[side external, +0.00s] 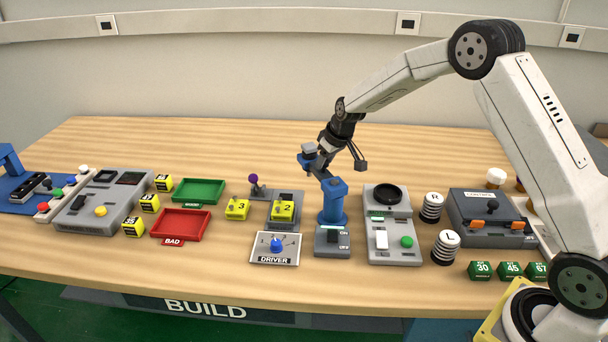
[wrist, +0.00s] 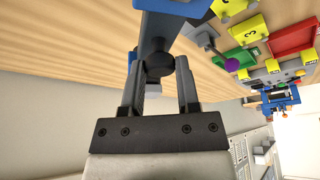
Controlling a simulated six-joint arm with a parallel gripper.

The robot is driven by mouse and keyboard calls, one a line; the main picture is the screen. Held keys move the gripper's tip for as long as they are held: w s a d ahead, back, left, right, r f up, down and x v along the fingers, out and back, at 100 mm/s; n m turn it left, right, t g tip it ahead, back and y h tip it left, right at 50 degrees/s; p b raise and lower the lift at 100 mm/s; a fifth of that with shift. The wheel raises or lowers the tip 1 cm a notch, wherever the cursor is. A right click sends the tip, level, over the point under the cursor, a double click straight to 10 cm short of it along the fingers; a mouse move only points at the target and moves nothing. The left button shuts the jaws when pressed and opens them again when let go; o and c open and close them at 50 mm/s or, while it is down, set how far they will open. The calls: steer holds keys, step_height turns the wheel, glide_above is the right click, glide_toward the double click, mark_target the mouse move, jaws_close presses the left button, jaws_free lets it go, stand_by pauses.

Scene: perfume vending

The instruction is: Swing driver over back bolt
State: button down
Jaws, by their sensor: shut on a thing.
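The driver is a blue post (side external: 332,203) on a grey ON/OFF base, with a swing arm (side external: 322,172) reaching up and left from its top. My gripper (side external: 326,158) is at this arm. In the wrist view, my gripper (wrist: 158,68) is shut on the driver's dark round knob (wrist: 159,64), beneath a blue part of the driver (wrist: 160,22). A yellow block marked 3 (side external: 283,210) sits in a grey fixture (side external: 287,230) left of the post. Its bolts are too small to make out. The driver's arm is raised behind the fixture, apart from the block.
A purple-knobbed lever (side external: 253,180) stands behind the fixture. Another yellow block (side external: 237,209) lies to its left. A DRIVER panel with a blue knob (side external: 277,245) is in front. Green (side external: 199,191) and red (side external: 181,224) trays are further left; a grey console (side external: 391,250) is right.

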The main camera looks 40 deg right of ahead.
mark_target(325, 179)
steer(key=shift+s+a+n+g+y, duration=0.1)
steer(key=shift+a+n+g+y, duration=0.45)
steer(key=shift+n, duration=1.2)
steer(key=shift+s+a+n+g+y, duration=0.15)
steer(key=shift+a+n+y, duration=0.45)
steer(key=shift+a+n, duration=0.85)
steer(key=shift+s+a+n+g+y, duration=0.1)
steer(key=shift+a+n+g+y, duration=0.35)
steer(key=shift+n, duration=1.65)
steer(key=shift+c, duration=1.7)
jaws_free()
steer(key=v, duration=0.8)
steer(key=shift+s+f, duration=0.1)
